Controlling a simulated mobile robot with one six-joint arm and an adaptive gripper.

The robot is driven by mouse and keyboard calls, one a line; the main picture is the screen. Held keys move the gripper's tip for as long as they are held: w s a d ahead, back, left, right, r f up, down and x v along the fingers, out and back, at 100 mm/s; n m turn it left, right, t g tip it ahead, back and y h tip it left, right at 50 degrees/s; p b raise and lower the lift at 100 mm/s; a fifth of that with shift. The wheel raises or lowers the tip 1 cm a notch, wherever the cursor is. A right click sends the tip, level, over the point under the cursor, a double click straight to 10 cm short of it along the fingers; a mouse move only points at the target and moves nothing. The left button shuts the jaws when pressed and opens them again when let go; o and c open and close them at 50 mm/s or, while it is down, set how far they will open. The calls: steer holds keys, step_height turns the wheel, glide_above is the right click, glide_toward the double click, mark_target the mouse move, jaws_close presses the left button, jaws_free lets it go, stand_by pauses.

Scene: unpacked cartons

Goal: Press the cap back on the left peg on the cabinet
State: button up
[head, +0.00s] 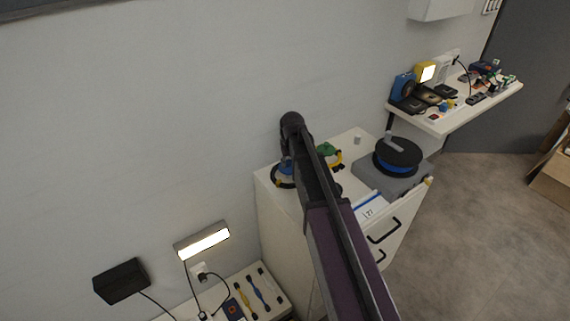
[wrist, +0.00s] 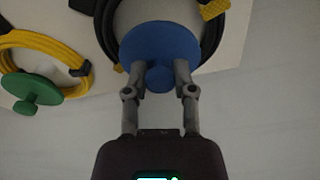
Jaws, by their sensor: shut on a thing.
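The blue cap (wrist: 158,42) is a round disc with a knob, and my gripper (wrist: 160,72) is shut on it, one finger on each side of the knob. A black cable coil (wrist: 208,45) shows around and behind the cap. The peg is hidden, so I cannot tell whether the cap sits on it. In the head view a bit of blue shows at the left of the cabinet (head: 281,215), beside my arm, which hides the gripper. The green cap (wrist: 32,88) lies over a yellow cable coil (wrist: 60,40) to the left in the wrist view.
A black reel with a blue band (head: 398,157) stands on a grey case at the cabinet's right. A small grey piece (head: 358,140) is at the back of the top. A cluttered wall shelf (head: 455,115) is further right. A lit lamp (head: 203,241) is at lower left.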

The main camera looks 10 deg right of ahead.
steer(key=o, duration=1)
steer(key=shift+c, duration=0.2)
steer(key=o, duration=0.4)
steer(key=shift+c, duration=0.2)
steer(key=shift+w, duration=0.1)
steer(key=shift+w+r, duration=0.1)
steer(key=shift+r, duration=0.1)
steer(key=shift+r+p, duration=3.3)
steer(key=shift+p, duration=0.25)
